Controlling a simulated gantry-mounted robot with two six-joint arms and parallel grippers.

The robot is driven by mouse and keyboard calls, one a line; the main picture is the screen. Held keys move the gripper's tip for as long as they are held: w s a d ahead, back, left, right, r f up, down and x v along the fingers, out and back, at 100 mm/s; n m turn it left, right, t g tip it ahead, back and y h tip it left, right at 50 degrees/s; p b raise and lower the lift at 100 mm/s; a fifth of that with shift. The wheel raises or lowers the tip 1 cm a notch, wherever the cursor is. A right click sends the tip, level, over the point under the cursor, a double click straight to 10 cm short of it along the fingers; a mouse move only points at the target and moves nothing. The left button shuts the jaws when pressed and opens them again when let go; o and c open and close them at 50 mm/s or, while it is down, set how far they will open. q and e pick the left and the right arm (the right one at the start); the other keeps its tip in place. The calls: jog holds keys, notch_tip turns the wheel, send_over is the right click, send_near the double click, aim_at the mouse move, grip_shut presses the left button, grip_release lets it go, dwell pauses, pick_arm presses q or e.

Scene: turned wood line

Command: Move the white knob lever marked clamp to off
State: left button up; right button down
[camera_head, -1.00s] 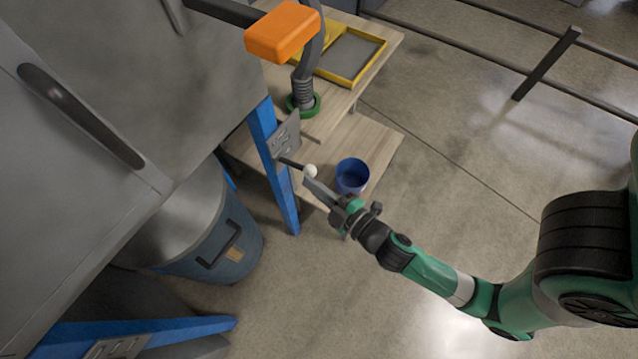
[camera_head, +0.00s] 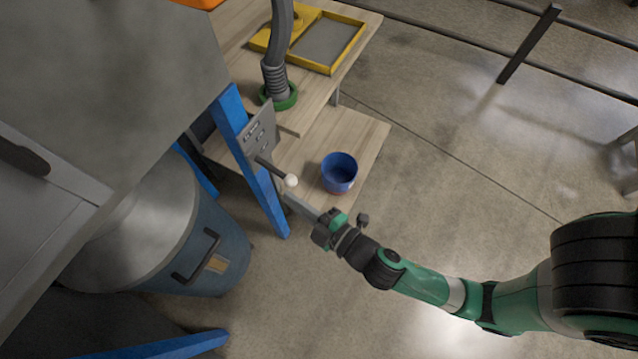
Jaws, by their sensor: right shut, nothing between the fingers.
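The lever with the white knob (camera_head: 291,181) sticks out from a grey plate (camera_head: 260,134) on a blue post. Its dark rod points down and to the right from the plate. The plate carries small labels, too small to read here. My right gripper (camera_head: 289,198) is shut and empty, its fingertips just below the white knob. I cannot tell whether they touch it. My left gripper is not in view.
A blue cup (camera_head: 339,173) stands on the low wooden shelf close to my right gripper. A grey hose (camera_head: 275,60) with a green collar and a yellow tray (camera_head: 325,42) are on the upper bench. A blue-grey drum (camera_head: 205,255) stands at left. Open floor lies right.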

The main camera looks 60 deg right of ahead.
jog(key=s+a+f+b, duration=0.3)
jog(key=s+f, duration=0.1)
jog(key=s, duration=0.5)
jog(key=shift+s, duration=0.25)
